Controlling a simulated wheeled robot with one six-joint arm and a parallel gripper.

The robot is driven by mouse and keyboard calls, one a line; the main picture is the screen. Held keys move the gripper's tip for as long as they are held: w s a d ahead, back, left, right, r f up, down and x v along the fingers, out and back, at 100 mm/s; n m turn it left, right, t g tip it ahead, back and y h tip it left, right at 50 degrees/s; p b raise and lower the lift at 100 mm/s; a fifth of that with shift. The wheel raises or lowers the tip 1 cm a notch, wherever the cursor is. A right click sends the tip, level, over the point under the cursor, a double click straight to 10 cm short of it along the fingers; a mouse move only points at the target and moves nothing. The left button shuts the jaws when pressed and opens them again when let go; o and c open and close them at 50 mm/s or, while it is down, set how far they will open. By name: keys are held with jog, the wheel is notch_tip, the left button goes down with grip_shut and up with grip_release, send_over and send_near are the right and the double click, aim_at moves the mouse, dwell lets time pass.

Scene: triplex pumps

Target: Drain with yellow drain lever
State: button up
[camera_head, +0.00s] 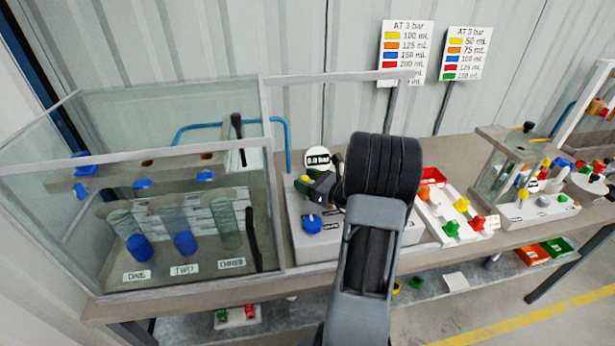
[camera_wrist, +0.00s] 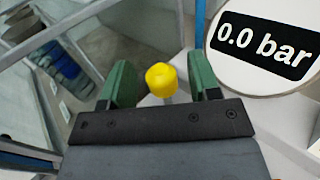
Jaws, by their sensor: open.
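The yellow drain lever (camera_wrist: 161,79) shows its rounded yellow knob in the wrist view, between the two green fingers of my gripper (camera_wrist: 163,86). The fingers stand apart, with a visible gap on each side of the knob. In the head view, my gripper (camera_head: 318,188) is at the control box (camera_head: 292,236), just below the round gauge (camera_head: 318,158). The gauge reads 0.0 bar, also in the wrist view (camera_wrist: 265,42). A small yellow spot shows beside the gripper in the head view, and my arm hides part of the box.
A blue knob (camera_head: 312,223) sits on the box front. To the right are a white tray (camera_head: 437,218) of coloured parts and another pump unit (camera_head: 530,212). Two signs (camera_head: 405,50) stand behind.

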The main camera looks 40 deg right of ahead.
jog(key=shift+w+a, duration=0.1)
jog(key=shift+w, duration=0.2)
grip_shut()
dwell(0.5)
